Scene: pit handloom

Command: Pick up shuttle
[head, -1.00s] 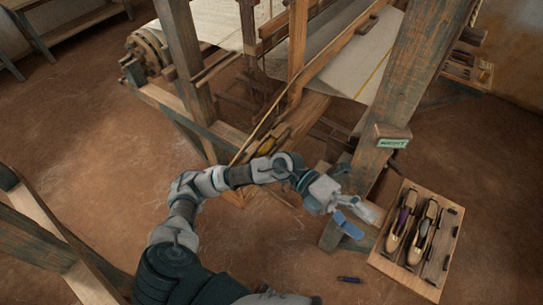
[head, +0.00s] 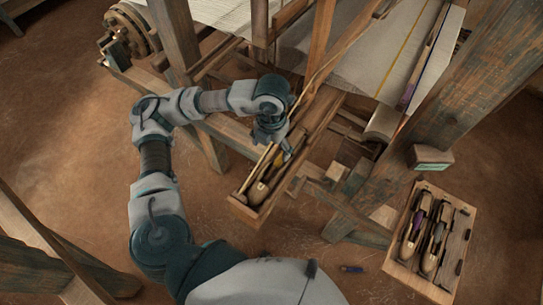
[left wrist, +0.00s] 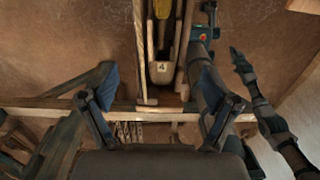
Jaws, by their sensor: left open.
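My left gripper (head: 275,142) is above the trough, close to the shuttle. In the left wrist view its blue-padded fingers (left wrist: 153,92) are spread wide, one on each side of the trough, with nothing between the pads in grip. My right gripper is not seen.
A wooden tray (head: 465,226) at the right holds two more shuttles (head: 414,232). The floor in front is mostly clear.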

